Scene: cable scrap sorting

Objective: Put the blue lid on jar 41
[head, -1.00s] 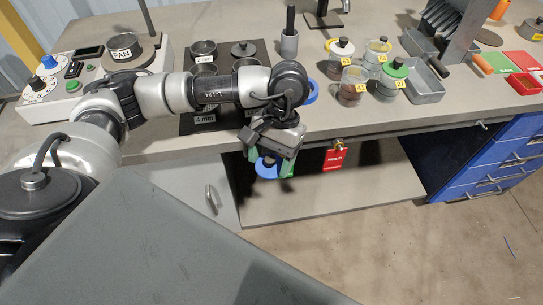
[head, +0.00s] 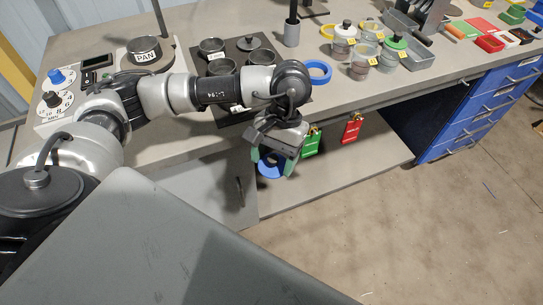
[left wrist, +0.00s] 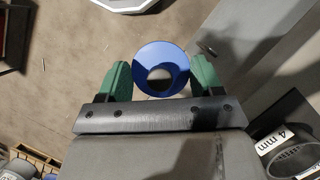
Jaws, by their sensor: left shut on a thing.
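The blue lid (head: 269,168) is a ring-like blue piece held by my left gripper (head: 272,158), in front of the bench and below its top edge. In the left wrist view the lid (left wrist: 161,50) sits between the two green fingertips (left wrist: 161,80), with a round dark middle. Several jars with yellow number tags stand together on the bench, right of my gripper. A front jar (head: 360,64) shows no lid; others have white (head: 345,31) or green (head: 395,42) lids. The tag numbers are too small to read, so I cannot tell which is jar 41. My right gripper is not in view.
A blue ring (head: 319,72) and a yellow ring (head: 328,31) lie on the bench near the jars. A dark mat with sieves (head: 226,67) lies behind my left arm.

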